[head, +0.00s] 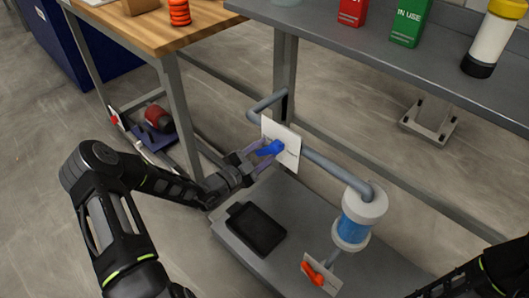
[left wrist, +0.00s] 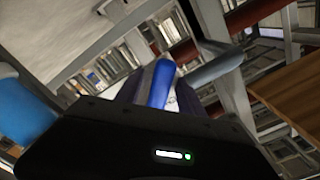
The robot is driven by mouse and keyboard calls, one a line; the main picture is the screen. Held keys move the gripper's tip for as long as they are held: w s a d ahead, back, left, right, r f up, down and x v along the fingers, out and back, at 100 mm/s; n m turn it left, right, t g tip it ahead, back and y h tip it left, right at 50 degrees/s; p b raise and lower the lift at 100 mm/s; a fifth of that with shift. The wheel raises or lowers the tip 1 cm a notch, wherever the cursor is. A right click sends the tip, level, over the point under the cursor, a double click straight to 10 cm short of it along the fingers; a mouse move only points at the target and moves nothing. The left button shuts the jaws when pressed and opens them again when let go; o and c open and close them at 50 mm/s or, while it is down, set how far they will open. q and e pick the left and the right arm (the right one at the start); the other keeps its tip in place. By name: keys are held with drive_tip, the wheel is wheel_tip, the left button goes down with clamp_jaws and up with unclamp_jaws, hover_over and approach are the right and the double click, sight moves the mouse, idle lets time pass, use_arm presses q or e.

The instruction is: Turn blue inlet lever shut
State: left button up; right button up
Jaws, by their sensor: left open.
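The blue inlet lever (head: 270,148) sits on a white square plate (head: 287,146) on the grey pipe in the head view. It points to the left and slightly down in that picture. My left gripper (head: 250,155) is open at the lever, with its fingers close around the handle's end. In the left wrist view the blue lever (left wrist: 160,84) stands between the two fingers; I cannot tell whether they touch it. My right arm shows only in part at the lower right of the head view, and its gripper is out of the picture.
The grey pipe (head: 325,164) runs right to a blue filter housing (head: 352,229). An orange lever (head: 314,272) on a white plate is below it. A black tray (head: 257,229) lies on the grey lower platform (head: 278,255).

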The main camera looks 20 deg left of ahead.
use_arm(q)
drive_tip(key=shift+c, duration=0.2)
clamp_jaws()
idle(0.3)
idle(1.0)
